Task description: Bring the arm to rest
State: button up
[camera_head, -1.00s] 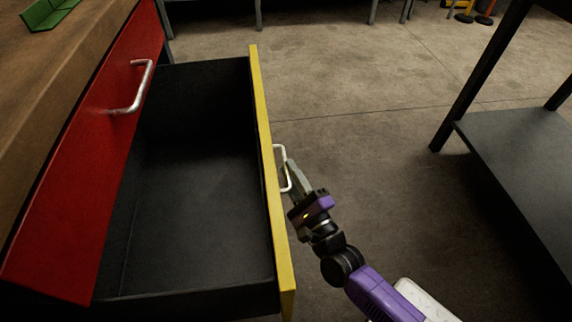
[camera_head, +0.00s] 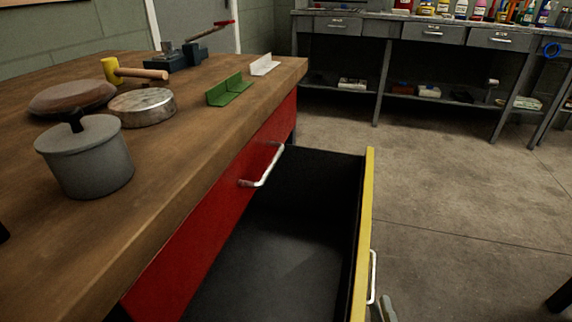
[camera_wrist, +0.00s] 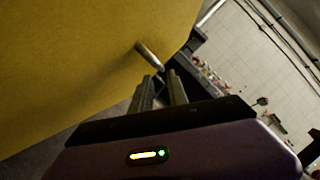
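My gripper (camera_wrist: 162,84) shows in the wrist view with its two fingers apart and a gap between them. The end of a metal handle (camera_wrist: 149,55) on the yellow drawer front (camera_wrist: 75,65) lies just beyond the fingertips. I cannot tell whether they touch. In the head view, only a finger (camera_head: 386,309) shows at the bottom edge, just right of the handle on the pulled-out drawer (camera_head: 366,215).
The open drawer juts from the wooden workbench (camera_head: 215,135), beside a red drawer front (camera_head: 215,225). A pot (camera_head: 88,160), a round tin (camera_head: 142,107) and a green bracket (camera_head: 228,89) stand on top. Free floor (camera_head: 460,210) lies to the right.

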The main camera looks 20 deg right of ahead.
jog(key=s+a+r+n+g+y, duration=0.2)
jog(key=s+a+r+n, duration=0.15)
jog(key=s+n, duration=0.45)
jog(key=s+a+r+n+g+y, duration=0.15)
jog(key=s+a+n, duration=0.25)
jog(key=s+n, duration=0.45)
jog(key=s+a+r+n+g+y, duration=0.1)
jog(key=s+a+r+n+y, duration=0.25)
jog(key=n, duration=0.65)
notch_tip(320, 180, up, 35)
jog(key=s+n+h+p, duration=0.1)
jog(key=s+p, duration=0.1)
jog(key=p, duration=3.2)
jog(key=shift+s+d, duration=0.1)
